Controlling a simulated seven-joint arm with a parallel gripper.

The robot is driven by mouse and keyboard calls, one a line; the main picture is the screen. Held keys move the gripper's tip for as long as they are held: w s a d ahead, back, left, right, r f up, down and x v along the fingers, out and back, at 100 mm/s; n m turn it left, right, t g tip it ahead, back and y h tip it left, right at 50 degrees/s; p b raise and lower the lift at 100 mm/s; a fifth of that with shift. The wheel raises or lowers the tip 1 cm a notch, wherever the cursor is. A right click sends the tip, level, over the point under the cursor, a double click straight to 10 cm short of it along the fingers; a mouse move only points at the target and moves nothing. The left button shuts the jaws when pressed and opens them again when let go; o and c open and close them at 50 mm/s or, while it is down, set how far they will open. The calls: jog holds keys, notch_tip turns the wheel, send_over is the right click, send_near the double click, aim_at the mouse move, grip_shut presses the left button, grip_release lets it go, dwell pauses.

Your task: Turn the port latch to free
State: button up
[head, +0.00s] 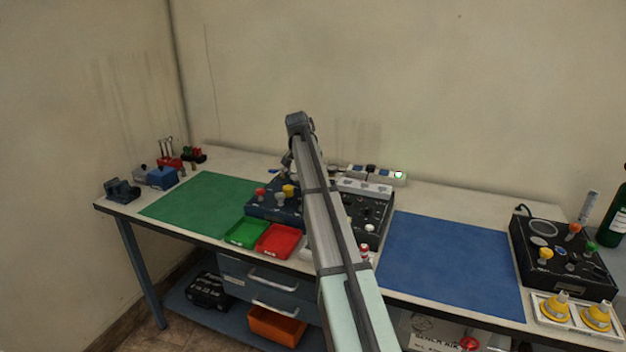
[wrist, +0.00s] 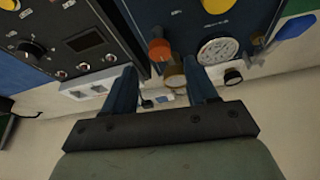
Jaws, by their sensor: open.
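My gripper (wrist: 158,76) is open, its two dark blue fingers apart in the wrist view. Beyond and between the fingertips are a brownish round fitting (wrist: 173,76) and a small dark piece at the bench edge of a dark blue panel (wrist: 185,30). I cannot tell whether either finger touches anything. An orange knob (wrist: 159,49) and a round gauge (wrist: 214,51) sit on the same panel. I cannot single out the port latch for sure. In the head view my arm hides the gripper and part of the blue panel (head: 262,206).
A black box (head: 375,213) with knobs stands right of the blue panel. Green (head: 246,232) and red (head: 279,241) trays are in front. Another black panel (head: 548,268) with coloured knobs stands far right. The blue mat (head: 450,262) is clear.

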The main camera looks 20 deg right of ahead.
jog(key=shift+x, duration=2.5)
jog(key=c, duration=1.1)
jog(key=shift+o, duration=0.2)
